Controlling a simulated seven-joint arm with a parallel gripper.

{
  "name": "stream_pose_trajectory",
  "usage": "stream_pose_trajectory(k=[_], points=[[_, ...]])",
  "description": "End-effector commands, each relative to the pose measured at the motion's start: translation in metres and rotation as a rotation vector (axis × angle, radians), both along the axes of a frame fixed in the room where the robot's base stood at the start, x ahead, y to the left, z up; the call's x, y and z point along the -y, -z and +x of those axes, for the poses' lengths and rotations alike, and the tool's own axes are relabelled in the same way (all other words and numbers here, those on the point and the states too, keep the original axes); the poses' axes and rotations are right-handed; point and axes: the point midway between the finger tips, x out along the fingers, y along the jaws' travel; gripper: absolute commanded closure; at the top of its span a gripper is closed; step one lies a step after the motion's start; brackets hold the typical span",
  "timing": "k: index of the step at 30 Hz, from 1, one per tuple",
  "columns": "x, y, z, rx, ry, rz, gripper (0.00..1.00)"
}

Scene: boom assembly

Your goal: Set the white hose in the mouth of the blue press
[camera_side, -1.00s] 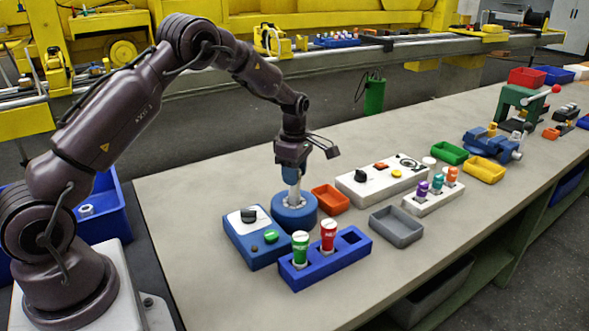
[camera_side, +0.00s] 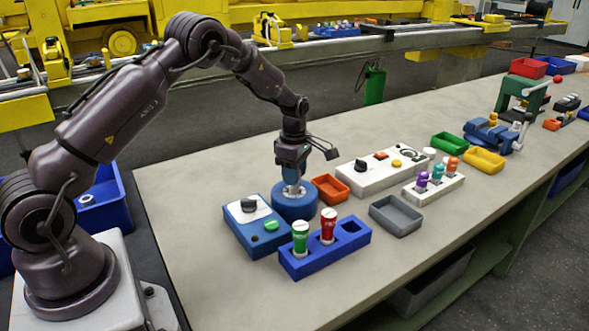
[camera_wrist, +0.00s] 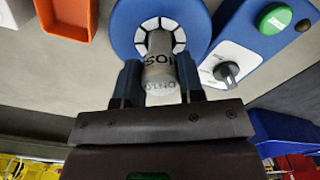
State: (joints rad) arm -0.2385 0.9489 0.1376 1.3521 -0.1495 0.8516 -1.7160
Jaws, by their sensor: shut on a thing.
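The blue press is a round blue ring (camera_side: 295,206) on the bench, with its mouth facing up. In the wrist view its blue rim (camera_wrist: 125,22) surrounds a ring of pale jaw segments. The white hose (camera_wrist: 160,58), with dark lettering, is in my gripper (camera_wrist: 158,82), between the two dark fingers. Its far end is in the press mouth, in the middle of the pale segments. How deep it sits I cannot tell. In the side view my gripper (camera_side: 292,180) is low, right over the press, pointing down, and hides most of the hose.
A blue control box (camera_side: 257,232) with a dark knob and green button stands beside the press. A blue rack (camera_side: 325,258) holds a green and a red container in front. An orange tray (camera_side: 330,188) lies close on the right. A grey tray (camera_side: 396,216) stands further right.

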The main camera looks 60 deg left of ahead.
Motion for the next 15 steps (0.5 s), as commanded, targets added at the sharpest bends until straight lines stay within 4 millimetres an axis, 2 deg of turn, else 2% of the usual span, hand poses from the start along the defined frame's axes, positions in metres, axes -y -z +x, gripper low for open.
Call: stream_pose_trajectory(k=[5, 6, 9, 10, 15], points=[[-0.0002, 0.0016, 0.0007, 0.003, 0.0, 0.001, 0.87], [-0.0001, 0.0016, 0.0006, 0.003, 0.0, 0.001, 0.62], [-0.0002, 0.0016, 0.0005, 0.002, 0.0, 0.001, 0.39], [-0.0002, 0.0017, 0.0005, 0.002, 0.0, 0.001, 0.35], [-0.0001, 0.0019, 0.0003, 0.001, 0.0, 0.001, 0.35]])
